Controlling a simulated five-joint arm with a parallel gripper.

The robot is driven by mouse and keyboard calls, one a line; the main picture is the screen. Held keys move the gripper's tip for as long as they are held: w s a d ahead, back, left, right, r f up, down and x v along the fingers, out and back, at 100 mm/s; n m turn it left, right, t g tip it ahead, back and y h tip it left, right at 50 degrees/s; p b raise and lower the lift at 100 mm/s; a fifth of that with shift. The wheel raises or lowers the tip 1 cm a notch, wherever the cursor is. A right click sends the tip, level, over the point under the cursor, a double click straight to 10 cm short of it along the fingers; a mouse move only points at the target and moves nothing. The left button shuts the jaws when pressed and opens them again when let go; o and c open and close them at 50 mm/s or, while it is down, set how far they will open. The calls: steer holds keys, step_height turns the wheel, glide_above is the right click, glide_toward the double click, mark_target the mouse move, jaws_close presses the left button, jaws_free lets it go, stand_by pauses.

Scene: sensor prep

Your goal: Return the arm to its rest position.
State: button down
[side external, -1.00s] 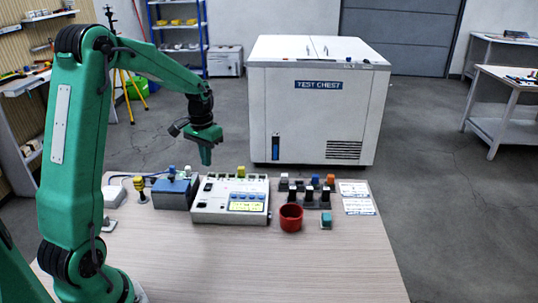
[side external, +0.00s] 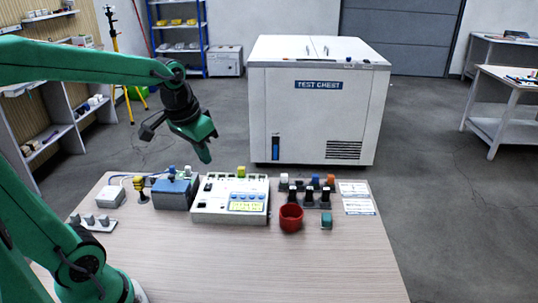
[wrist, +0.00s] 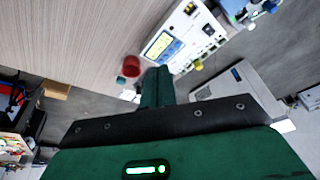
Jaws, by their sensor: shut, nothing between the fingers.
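My gripper (side external: 205,152) is a green jaw pair at the end of my green arm. It hangs in the air above and behind the blue-grey box on the table, tilted down to the right. It is shut and empty, and touches nothing. In the wrist view its fingers (wrist: 157,85) are together and point toward the table edge. The table (side external: 300,258) below carries the devices, and its front part is bare.
On the table stand a white instrument (side external: 205,214) with a yellow display, a blue-grey box (side external: 172,196), a red cup (side external: 291,222), a teal block (side external: 326,221) and several small sensors. A white test chest (side external: 315,120) stands on the floor behind.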

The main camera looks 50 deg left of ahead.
steer(key=s+d+m+t, duration=0.1)
steer(key=s+d+t, duration=0.1)
steer(key=s+d, duration=0.4)
steer(key=shift+s+r+h, duration=0.3)
steer(key=shift+s+r, duration=0.05)
steer(key=shift+s, duration=0.85)
